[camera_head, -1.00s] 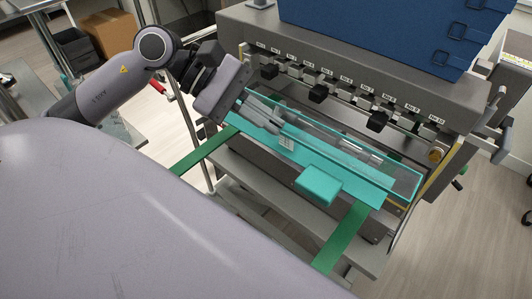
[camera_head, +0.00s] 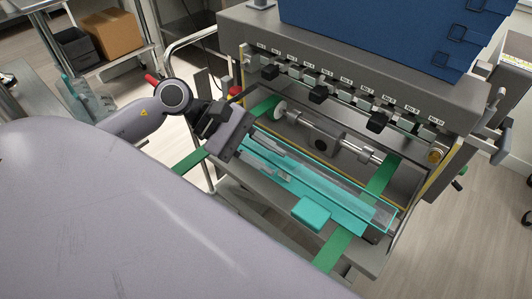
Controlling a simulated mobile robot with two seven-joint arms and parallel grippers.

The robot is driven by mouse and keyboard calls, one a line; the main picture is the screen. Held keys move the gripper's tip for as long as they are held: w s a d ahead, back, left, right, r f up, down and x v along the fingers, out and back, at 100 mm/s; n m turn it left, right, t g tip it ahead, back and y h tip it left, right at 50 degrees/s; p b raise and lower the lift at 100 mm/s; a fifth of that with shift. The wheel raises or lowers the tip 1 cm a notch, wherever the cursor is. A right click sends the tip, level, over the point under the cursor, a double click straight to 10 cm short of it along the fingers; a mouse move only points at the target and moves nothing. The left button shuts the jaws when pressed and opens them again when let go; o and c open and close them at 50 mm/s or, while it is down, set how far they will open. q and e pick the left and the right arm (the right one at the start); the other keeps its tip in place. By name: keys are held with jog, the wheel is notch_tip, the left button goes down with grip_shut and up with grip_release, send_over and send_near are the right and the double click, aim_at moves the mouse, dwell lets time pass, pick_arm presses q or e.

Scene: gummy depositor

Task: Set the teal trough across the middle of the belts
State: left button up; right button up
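The teal trough (camera_head: 350,218) is long and see-through, with a solid teal block (camera_head: 312,213) on its near side. It lies slantwise over the two green belts, the left belt (camera_head: 190,161) and the right belt (camera_head: 335,251), toward the machine's front. Its left end is at my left gripper (camera_head: 262,160), whose fingers are partly seen through the teal wall. The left gripper appears shut on that end. I cannot tell whether the trough touches the belts or is slightly above them. My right gripper is not in view.
A metal shaft (camera_head: 345,145) crosses behind the trough. A cardboard box (camera_head: 111,33) is on a shelf at the upper left.

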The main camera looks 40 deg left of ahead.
pick_arm(q)
jog(key=b+v, duration=0.2)
jog(key=v, duration=1)
dwell(0.4)
dwell(0.5)
